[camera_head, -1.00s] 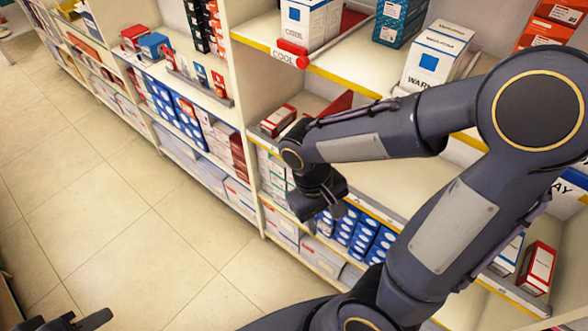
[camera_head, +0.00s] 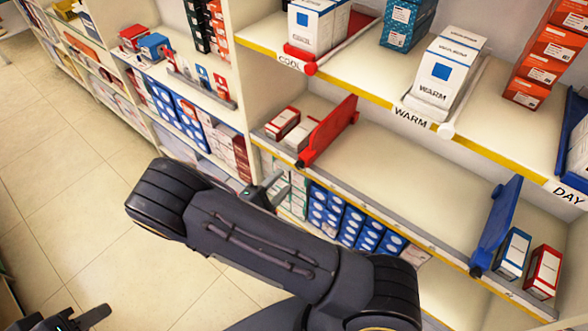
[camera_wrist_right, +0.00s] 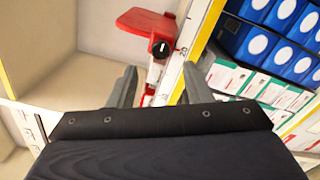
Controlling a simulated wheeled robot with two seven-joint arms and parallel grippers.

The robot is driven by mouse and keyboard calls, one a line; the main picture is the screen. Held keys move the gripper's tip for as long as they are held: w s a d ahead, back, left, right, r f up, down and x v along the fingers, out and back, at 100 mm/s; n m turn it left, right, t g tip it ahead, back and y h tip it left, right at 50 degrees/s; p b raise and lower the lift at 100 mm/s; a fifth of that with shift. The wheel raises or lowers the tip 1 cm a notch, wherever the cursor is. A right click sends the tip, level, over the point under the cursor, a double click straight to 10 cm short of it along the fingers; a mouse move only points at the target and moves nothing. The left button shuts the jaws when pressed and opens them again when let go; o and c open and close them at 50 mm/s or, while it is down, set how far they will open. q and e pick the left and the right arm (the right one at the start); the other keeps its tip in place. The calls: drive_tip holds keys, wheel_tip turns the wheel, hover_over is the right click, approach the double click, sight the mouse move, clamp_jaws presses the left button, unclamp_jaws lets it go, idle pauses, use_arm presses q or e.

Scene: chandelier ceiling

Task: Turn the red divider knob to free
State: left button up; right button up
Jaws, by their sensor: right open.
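The red divider (camera_head: 328,132) stands upright on the middle shelf in the head view, with two boxes to its left. In the right wrist view the red divider (camera_wrist_right: 147,22) is at the top. My right gripper (camera_wrist_right: 160,82) is open and empty, fingers either side of that red part, the knob just beyond the tips. In the head view my right gripper (camera_head: 270,190) is partly hidden behind my arm, near the shelf front. My left gripper (camera_head: 75,320) is partly cut off at bottom left.
A blue divider (camera_head: 497,225) stands farther right on the same shelf, beside two boxes. The shelf between the dividers is bare. Blue boxes (camera_head: 340,215) fill the shelf below. The upper shelf holds COOL and WARM boxes (camera_head: 445,72). The floor (camera_head: 70,180) at left is clear.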

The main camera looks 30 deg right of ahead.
sight(298, 167)
drive_tip(key=p+x, duration=0.1)
drive_tip(key=x, duration=0.5)
drive_tip(key=shift+d, duration=0.2)
drive_tip(key=shift+c, duration=0.3)
drive_tip(key=c, duration=0.9)
